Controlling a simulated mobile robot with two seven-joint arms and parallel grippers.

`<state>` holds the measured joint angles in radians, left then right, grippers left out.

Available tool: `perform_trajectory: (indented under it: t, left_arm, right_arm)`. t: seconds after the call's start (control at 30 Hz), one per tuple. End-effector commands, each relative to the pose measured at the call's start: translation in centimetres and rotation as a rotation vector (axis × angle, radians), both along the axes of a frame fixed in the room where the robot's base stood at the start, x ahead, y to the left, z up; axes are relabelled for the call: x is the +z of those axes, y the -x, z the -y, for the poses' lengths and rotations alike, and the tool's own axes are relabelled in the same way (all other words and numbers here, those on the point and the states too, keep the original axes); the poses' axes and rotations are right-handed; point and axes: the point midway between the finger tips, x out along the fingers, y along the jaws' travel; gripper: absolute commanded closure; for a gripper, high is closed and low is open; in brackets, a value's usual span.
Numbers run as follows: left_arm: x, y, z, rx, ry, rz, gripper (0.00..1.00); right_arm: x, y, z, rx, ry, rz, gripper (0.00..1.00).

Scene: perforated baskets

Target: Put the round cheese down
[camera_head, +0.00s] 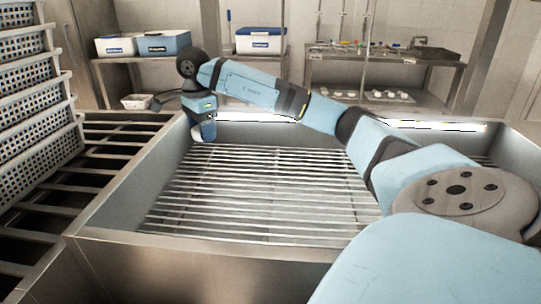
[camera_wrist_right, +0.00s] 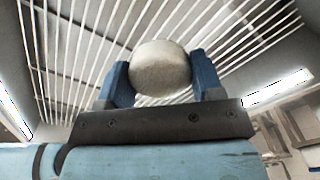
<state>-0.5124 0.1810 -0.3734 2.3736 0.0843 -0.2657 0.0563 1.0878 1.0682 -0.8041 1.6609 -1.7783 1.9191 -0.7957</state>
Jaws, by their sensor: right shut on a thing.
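The round cheese (camera_wrist_right: 160,68) is a pale, thick disc in the right wrist view. It sits between the two blue fingers of my right gripper (camera_wrist_right: 160,84), which is shut on it. White rack bars show behind the cheese in that view. In the head view my right gripper (camera_head: 203,128) is low at the far left corner of the metal basin (camera_head: 190,250), over the slatted rack (camera_head: 260,190). The cheese is mostly hidden there, and I cannot tell whether it touches the rack. My left gripper is not in view.
Stacked perforated baskets (camera_head: 35,100) stand at the left on a slatted metal shelf (camera_head: 100,150). Blue and white boxes (camera_head: 164,43) and a table with small items (camera_head: 380,55) are at the back. The rack's middle is bare. My right arm spans the basin.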

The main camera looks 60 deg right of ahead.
Motion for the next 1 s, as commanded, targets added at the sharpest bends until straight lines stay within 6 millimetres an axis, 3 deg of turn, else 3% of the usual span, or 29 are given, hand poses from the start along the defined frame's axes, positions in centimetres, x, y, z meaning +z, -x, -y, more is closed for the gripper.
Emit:
perform_trajectory:
  t: [0.17, 0.43, 0.7, 1.0]
  left_arm:
    - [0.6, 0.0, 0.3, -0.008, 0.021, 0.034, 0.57]
    - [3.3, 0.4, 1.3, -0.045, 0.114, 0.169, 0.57]
    - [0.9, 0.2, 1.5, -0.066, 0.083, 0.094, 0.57]
    - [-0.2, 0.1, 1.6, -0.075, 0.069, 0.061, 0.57]
  right_arm:
    - [-1.7, 0.0, 0.0, -0.003, 0.000, -0.002, 0.64]
    - [-9.1, 0.1, 0.0, -0.002, 0.000, -0.003, 0.64]
    - [-14.8, 0.0, 0.0, 0.000, 0.001, -0.001, 0.64]
    - [-17.3, 0.1, 0.0, 0.000, 0.000, -0.002, 0.64]
